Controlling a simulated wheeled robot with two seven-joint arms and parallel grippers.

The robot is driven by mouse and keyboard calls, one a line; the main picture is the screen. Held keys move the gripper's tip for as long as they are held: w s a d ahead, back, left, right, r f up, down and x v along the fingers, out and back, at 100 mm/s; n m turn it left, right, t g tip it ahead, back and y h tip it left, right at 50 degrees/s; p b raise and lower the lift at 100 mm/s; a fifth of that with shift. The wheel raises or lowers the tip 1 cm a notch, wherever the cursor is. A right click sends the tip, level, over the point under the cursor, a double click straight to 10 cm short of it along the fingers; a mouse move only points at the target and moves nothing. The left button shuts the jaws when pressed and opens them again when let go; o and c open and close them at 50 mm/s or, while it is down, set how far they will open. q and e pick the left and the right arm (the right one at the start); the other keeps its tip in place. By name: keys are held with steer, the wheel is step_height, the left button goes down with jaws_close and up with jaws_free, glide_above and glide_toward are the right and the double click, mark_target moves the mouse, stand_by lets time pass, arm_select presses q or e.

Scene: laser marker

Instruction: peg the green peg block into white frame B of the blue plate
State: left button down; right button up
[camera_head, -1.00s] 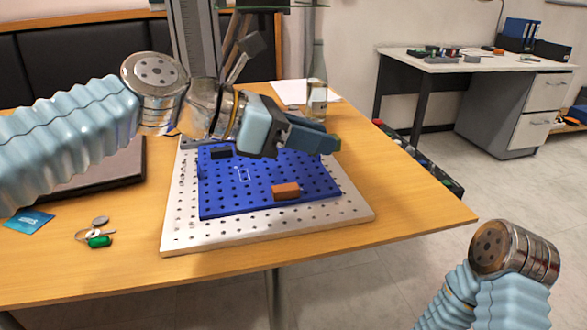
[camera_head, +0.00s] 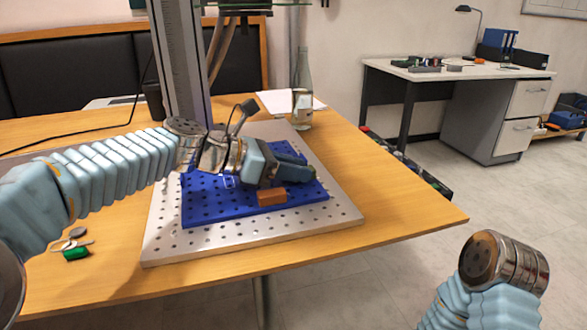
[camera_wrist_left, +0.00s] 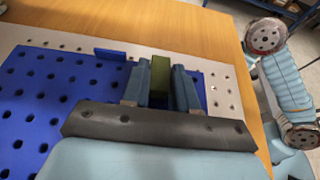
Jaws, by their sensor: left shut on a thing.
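The blue plate (camera_head: 205,207) with rows of holes lies on the light perforated board. A small white outline (camera_head: 229,182) is drawn on the plate, just left of my left gripper; no letter is readable. My left gripper (camera_head: 303,167) is low over the right part of the plate, pointing right. In the left wrist view the green peg block (camera_wrist_left: 160,75) stands between its two blue fingers, which are shut on it. In the head view the block is hidden by the gripper. My right gripper is out of view; only part of the right arm shows at the lower right.
An orange block (camera_head: 271,197) sits on the plate close to my left gripper. The light board (camera_head: 160,245) lies on the wooden table (camera_head: 405,218). A bottle (camera_head: 302,95) stands behind. Keys with a green tag (camera_head: 76,254) lie at the left. The table's right side is clear.

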arm_select(q)
steer(key=shift+f, duration=0.2)
steer(key=c, duration=0.9)
jaws_free()
